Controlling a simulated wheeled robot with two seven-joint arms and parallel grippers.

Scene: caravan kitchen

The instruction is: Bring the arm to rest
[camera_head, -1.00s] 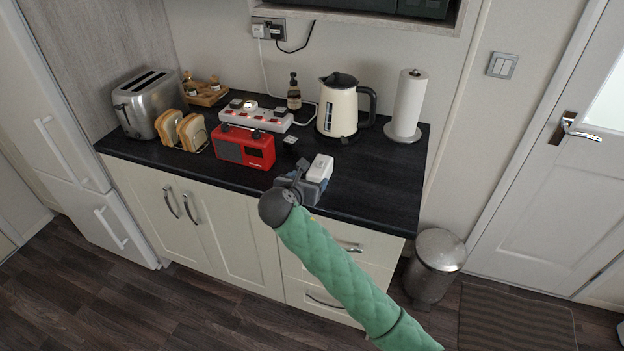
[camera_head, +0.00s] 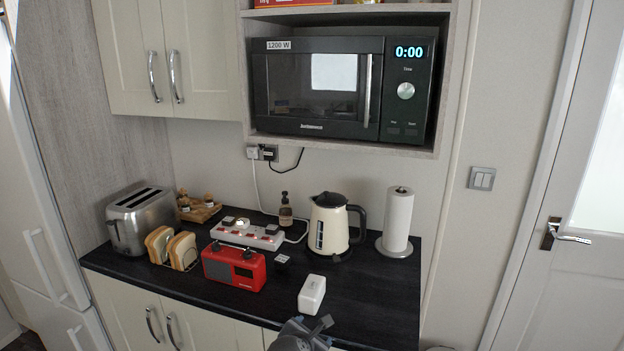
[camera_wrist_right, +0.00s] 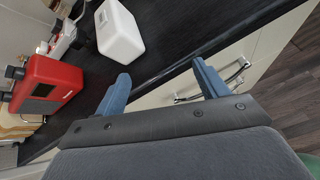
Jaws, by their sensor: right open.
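My right gripper (camera_head: 306,328) shows at the bottom edge of the head view, just in front of the counter's front edge. In the right wrist view its two blue fingers (camera_wrist_right: 160,88) are apart with nothing between them. A small white box (camera_head: 312,294) lies on the dark counter just beyond the gripper, apart from it; it also shows in the right wrist view (camera_wrist_right: 119,30). Most of my right arm is below the head view. My left gripper is not in view.
The dark counter (camera_head: 375,315) holds a red radio (camera_head: 234,267), toaster (camera_head: 142,218), toast rack, power strip (camera_head: 247,233), cream kettle (camera_head: 329,226) and paper towel roll (camera_head: 397,220). A microwave (camera_head: 340,88) sits in a shelf above. The counter's front right is clear.

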